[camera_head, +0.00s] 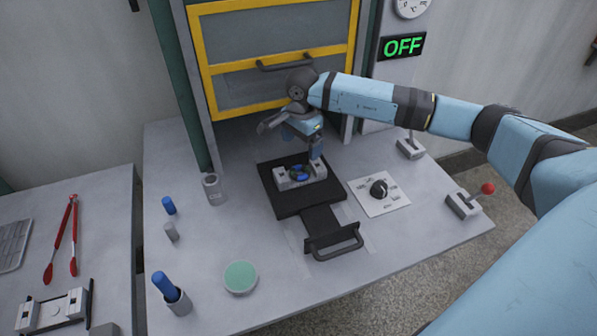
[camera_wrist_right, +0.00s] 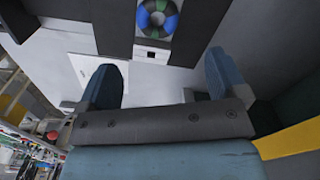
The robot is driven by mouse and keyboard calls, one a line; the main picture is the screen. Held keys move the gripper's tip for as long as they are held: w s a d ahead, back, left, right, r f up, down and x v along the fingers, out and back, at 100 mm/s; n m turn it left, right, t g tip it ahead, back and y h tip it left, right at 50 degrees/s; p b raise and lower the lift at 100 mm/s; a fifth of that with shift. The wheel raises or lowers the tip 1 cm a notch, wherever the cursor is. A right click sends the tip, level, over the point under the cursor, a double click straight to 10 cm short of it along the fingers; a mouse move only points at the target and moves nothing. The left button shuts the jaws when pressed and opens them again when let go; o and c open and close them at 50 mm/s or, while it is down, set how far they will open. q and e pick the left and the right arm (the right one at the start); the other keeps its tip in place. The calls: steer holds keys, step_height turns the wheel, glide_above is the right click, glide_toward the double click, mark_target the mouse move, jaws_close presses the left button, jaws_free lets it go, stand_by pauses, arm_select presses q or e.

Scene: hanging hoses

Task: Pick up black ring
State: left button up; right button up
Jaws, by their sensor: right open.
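A small ring (camera_head: 299,173) sits in a light fixture (camera_head: 315,172) on a black tray (camera_head: 285,205) in the middle of the table. In the right wrist view the ring (camera_wrist_right: 158,18) shows black, blue and green segments around a pale centre, near the top edge. My right gripper (camera_head: 305,145) hovers over the far side of the tray, pointing down, above the ring. In the right wrist view its two blue fingers (camera_wrist_right: 160,78) are wide apart with nothing between them. My left gripper is out of view.
The tray's black handle (camera_head: 334,242) faces the near side. A dial plate (camera_head: 379,193) and a red-knobbed lever (camera_head: 470,199) stand to the right. A green round dish (camera_head: 240,277) and blue-topped cylinders (camera_head: 172,291) are at left. A yellow-framed door (camera_head: 270,50) rises behind.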

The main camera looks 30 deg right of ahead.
mark_target(300, 174)
step_height(300, 174, down, 4)
steer(key=shift+a+r, duration=0.15)
steer(key=shift+r, duration=0.1)
steer(key=shift+s+a+f+p, duration=0.1)
steer(key=shift+f+p, duration=0.3)
steer(key=shift+f, duration=0.95)
steer(key=shift+s+a+f+p, duration=0.1)
steer(key=shift+f+p, duration=0.25)
steer(key=shift+f, duration=1)
steer(key=c, duration=1)
